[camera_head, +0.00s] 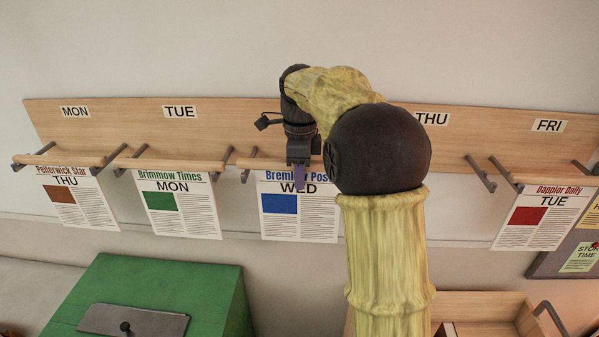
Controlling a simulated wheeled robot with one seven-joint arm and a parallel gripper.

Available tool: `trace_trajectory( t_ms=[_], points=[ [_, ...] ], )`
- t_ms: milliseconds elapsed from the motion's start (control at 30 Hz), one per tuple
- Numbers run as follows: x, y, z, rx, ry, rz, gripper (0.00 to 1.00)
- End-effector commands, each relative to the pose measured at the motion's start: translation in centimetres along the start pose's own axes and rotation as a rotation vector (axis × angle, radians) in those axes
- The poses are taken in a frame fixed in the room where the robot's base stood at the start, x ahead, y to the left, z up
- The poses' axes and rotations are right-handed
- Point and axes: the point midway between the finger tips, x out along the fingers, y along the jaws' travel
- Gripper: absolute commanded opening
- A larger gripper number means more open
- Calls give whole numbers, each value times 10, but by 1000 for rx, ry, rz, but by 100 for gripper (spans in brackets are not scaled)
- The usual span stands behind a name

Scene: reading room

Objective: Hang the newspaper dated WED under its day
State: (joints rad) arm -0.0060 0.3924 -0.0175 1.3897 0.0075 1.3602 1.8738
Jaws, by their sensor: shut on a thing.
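The newspaper dated WED (300,222), the Bremley Post with a blue picture, hangs upright from a wooden rod (268,163) in the third place from the left on the wall rack (232,125). My gripper (299,176) points down at the top of this paper and is shut on it, at or near the rod. The rod's left end is by a dark hook (246,170); I cannot tell whether it rests in it. My arm hides the rod's right end and the rack's label there. MON (75,112), TUE (180,112), THU (432,119) and FRI (548,125) labels show.
The THU-dated paper (82,205) hangs under MON, the MON-dated paper (180,210) under TUE, and the TUE-dated paper (540,222) under FRI. Below are a green box (160,285) and a wooden tray (485,302). A noticeboard (550,262) is at right.

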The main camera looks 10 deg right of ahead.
Motion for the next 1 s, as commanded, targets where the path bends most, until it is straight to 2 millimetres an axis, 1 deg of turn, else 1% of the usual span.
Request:
trace_trajectory(
  t_ms=[100, 433, 467, 500, 567, 600, 867, 1000],
  points=[
    [6, 0, 0, 0, 0, -1, 0],
    [6, 0, 0, 0, 0, -1, 0],
    [6, 0, 0, 0, 0, -1, 22],
    [6, 0, 0, 0, 0, -1, 30],
    [6, 0, 0, 0, 0, -1, 41],
    [6, 0, 0, 0, 0, -1, 45],
    [6, 0, 0, 0, 0, 0, 45],
    [1, -1, 0, 0, 0, -1, 45]
  ],
)
